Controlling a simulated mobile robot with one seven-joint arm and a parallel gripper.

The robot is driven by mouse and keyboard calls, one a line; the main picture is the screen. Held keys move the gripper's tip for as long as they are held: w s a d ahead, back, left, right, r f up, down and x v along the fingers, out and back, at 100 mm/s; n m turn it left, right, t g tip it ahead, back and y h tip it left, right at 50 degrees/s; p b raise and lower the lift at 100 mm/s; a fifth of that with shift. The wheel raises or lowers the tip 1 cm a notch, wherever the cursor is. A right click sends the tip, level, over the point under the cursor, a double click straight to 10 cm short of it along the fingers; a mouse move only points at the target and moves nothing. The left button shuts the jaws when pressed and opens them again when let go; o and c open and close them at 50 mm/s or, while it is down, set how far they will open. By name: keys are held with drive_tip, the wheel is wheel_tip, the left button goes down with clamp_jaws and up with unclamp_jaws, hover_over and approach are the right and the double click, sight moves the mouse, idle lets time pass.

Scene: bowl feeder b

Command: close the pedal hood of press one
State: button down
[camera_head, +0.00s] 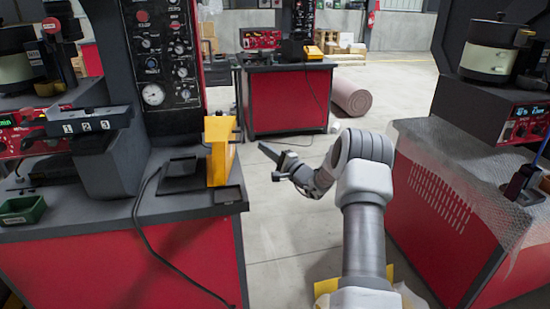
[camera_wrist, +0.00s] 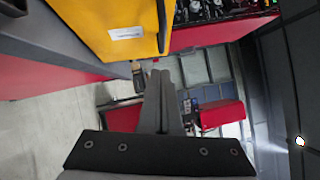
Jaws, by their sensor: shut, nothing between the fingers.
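The yellow pedal hood (camera_head: 220,150) stands tipped up on end at the right edge of the left press's bench. The dark pedal base (camera_head: 180,175) lies uncovered to its left. My gripper (camera_head: 267,150) is shut and empty, a short gap to the right of the hood, beyond the bench edge. In the wrist view, the yellow hood (camera_wrist: 110,25), with a white label, fills the upper left. The shut fingers (camera_wrist: 158,78) point up the picture, just below and right of it. Whether they touch it is hard to tell there.
The press's control panel (camera_head: 160,60) rises behind the pedal. A black cable (camera_head: 136,215) loops over the bench front. A green tray (camera_head: 22,209) sits at the left. A second red bench (camera_head: 440,190) stands at right. The floor (camera_head: 275,205) between the benches is open.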

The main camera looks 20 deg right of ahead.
drive_tip(key=w+a, duration=0.1)
drive_tip(key=a, duration=0.1)
drive_tip(key=w+a+r, duration=0.1)
drive_tip(key=a, duration=0.1)
drive_tip(key=shift+w+r, duration=0.15)
drive_tip(key=shift+w, duration=0.25)
drive_tip(key=shift+r, duration=0.1)
